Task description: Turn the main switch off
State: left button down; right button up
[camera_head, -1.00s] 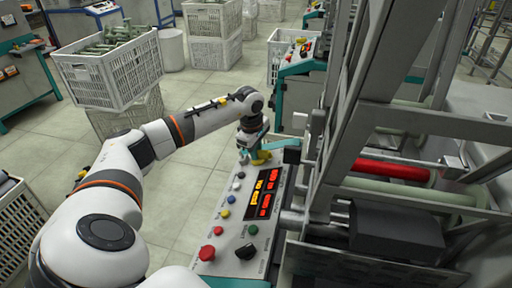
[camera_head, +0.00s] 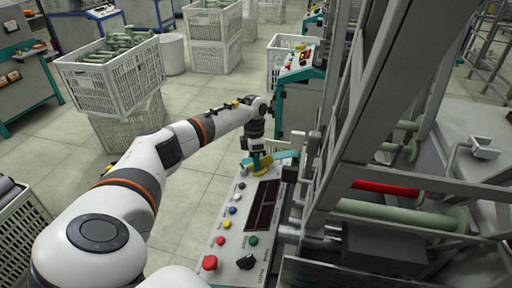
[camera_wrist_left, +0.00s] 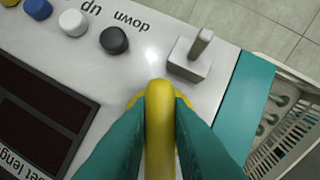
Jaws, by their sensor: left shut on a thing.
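The main switch, a yellow rotary handle (camera_wrist_left: 160,120), sits at the far end of the light grey control panel (camera_head: 228,232). It also shows in the head view (camera_head: 264,170), partly covered by my gripper. My left gripper (camera_head: 256,160) reaches down to it from above. In the left wrist view its teal fingers (camera_wrist_left: 160,108) are shut on the yellow handle, one on each side. The handle points along the fingers. The panel's display (camera_head: 263,206) is dark, with no lit digits. My right gripper is not in view.
A metal toggle (camera_wrist_left: 192,58) and a black button (camera_wrist_left: 114,40) stand close to the handle. A red knob (camera_head: 210,263) and a black knob (camera_head: 246,261) are at the panel's near end. The machine frame rises on the right. Open floor lies left.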

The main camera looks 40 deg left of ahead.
pick_arm(q)
jog(key=shift+n, duration=0.4)
jog(key=c, duration=1.4)
grip_release()
jog(key=shift+o, duration=0.2)
jog(key=shift+r, duration=0.1)
